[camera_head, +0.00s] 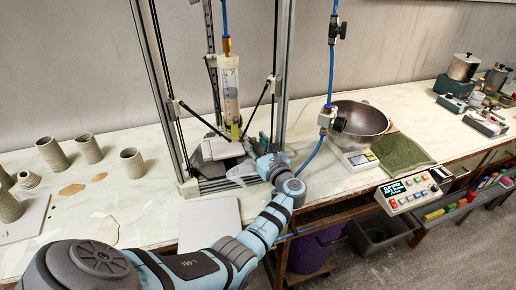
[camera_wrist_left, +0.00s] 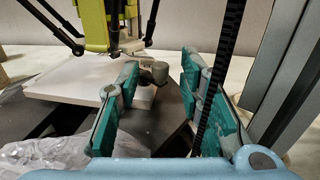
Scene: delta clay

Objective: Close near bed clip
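My left gripper (camera_head: 265,142) reaches in at the near right side of the delta clay printer, beside its pale bed plate (camera_head: 220,149). In the left wrist view the teal fingers of the gripper (camera_wrist_left: 163,85) stand wide apart with nothing held. The bed plate (camera_wrist_left: 70,83) lies beyond the left finger. A small grey rounded piece, which looks like a bed clip (camera_wrist_left: 154,72), sits at the plate's edge, ahead of and between the fingers and apart from them. I cannot tell its exact position. In the head view my gripper hides it. My right gripper is not in view.
Printer uprights (camera_head: 283,75) and a black toothed belt (camera_wrist_left: 218,75) stand close to the gripper. The clay tube (camera_head: 230,95) hangs above the bed. Crumpled clear plastic (camera_wrist_left: 50,155) lies near the left finger. A metal bowl (camera_head: 361,118) and a green cloth (camera_head: 401,153) are to the right.

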